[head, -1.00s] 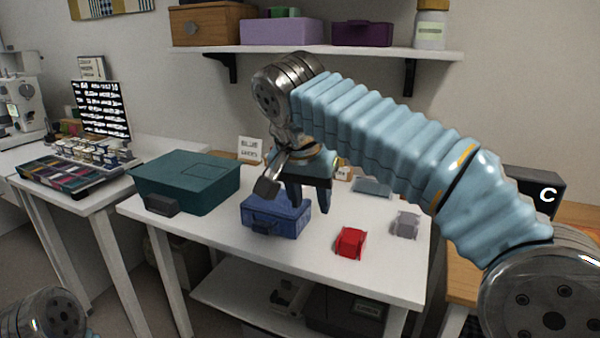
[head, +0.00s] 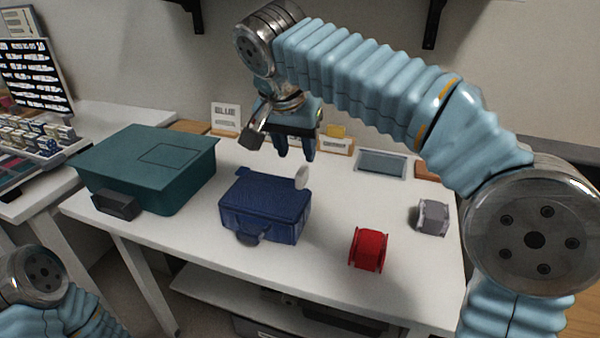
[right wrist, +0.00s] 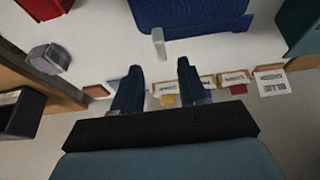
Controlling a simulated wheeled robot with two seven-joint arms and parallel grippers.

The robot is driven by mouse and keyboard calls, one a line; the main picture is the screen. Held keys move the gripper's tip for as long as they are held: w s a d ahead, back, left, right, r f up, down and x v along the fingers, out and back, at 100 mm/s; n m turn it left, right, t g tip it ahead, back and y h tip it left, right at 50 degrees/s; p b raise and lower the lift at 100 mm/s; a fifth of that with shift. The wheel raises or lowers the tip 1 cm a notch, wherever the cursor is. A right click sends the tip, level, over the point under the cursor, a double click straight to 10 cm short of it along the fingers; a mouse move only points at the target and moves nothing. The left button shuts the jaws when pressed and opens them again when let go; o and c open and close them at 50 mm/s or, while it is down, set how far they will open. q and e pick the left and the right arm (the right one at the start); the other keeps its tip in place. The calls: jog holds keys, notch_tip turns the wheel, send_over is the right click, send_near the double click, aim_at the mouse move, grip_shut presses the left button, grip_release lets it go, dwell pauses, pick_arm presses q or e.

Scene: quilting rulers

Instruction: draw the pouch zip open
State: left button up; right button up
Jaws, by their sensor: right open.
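The blue pouch (head: 262,212) sits upright on the white table, with a dark loop on its front. A pale tab (head: 302,177), perhaps the zip pull, stands at its back right corner. In the right wrist view the pouch (right wrist: 190,14) is at the top, with the tab (right wrist: 158,42) just beyond my fingertips. I cannot make out the zip line. My right gripper (head: 296,153) is open and empty, above and behind the pouch, apart from the tab. The wrist view shows its two fingers (right wrist: 160,66) spread, roughly in line with the tab. My left gripper is out of view.
A teal box (head: 150,165) stands left of the pouch. A red spool-like object (head: 368,250) and a grey one (head: 433,217) stand to the right. Small label cards (head: 226,118) and a grey tray (head: 382,163) line the table's back. Bare tabletop lies between.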

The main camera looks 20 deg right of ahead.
aim_at(301, 171)
jog(key=x, duration=0.8)
jog(key=shift+b, duration=0.4)
grip_shut()
